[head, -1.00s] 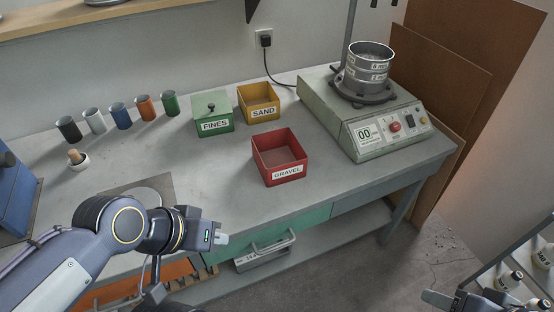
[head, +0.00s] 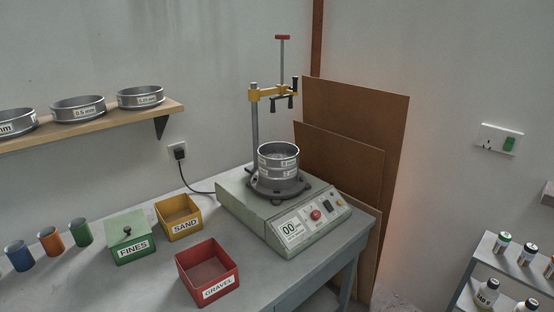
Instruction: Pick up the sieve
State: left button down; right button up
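A stack of metal sieves (head: 279,161) with white labels stands upright on the dark round plate of the shaker (head: 262,222). Its open top shows, and what lies inside is too small to tell. More sieves lie flat on the wooden wall shelf: one at its right end (head: 140,98), one in the middle labelled 0.5 mm (head: 78,109), and one cut off by the left edge (head: 16,122). Neither of my grippers shows in the head view now.
A yellow clamp arm (head: 270,94) on a post rises behind the sieve stack. The red GRAVEL bin (head: 208,274), yellow SAND bin (head: 179,217) and green lidded FINES box (head: 131,238) stand left of the shaker. Several coloured cups stand farther left. A bottle rack (head: 505,268) is at right.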

aim_at(275, 155)
jog(key=i+l+u, duration=0.1)
jog(key=u, duration=1.05)
jog(key=l+u, duration=0.35)
jog(key=l, duration=0.2)
jog(key=l+u, duration=0.35)
jog(key=l, duration=0.25)
jog(key=k+l+u, duration=0.3)
jog(key=l, duration=0.2)
jog(key=i+l, duration=0.05)
jog(key=i, duration=0.05)
